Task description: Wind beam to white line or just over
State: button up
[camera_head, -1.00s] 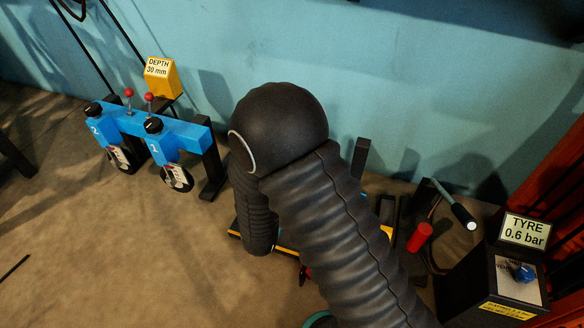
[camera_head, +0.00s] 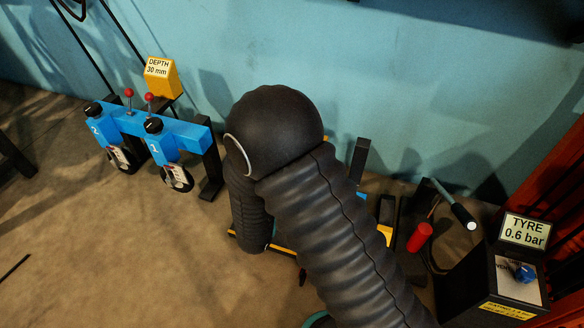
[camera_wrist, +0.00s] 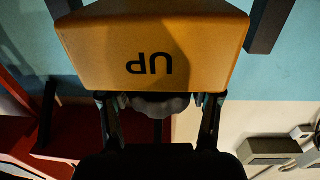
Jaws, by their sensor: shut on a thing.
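In the wrist view my gripper (camera_wrist: 161,122) has its fingers on both sides of a rounded grey thing (camera_wrist: 160,105), with only part of it showing. It is shut on that thing. A yellow block (camera_wrist: 150,40) marked "UP", upside down in the picture, stands right beyond the fingers and hides much of what lies behind. In the head view my dark sleeved arm covers the gripper and most of the frame behind it. Part of a yellow bar (camera_head: 283,251) shows low beside the arm. I cannot make out the beam or the white line for sure.
A blue two-unit stand (camera_head: 190,133) with red-knobbed levers and a yellow "DEPTH 30 mm" box (camera_head: 164,80) is at the left. A red cylinder (camera_head: 419,237), a dark-gripped handle (camera_head: 463,215) and a "TYRE 0.6 bar" box (camera_head: 518,275) are at the right. Floor at lower left is mostly clear.

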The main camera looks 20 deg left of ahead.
jog(key=shift+h, duration=0.3)
jog(key=o, duration=1.1)
jog(key=shift+o, duration=0.2)
jog(key=s+a, duration=0.2)
jog(key=s, duration=0.9)
jog(key=shift+s, duration=0.4)
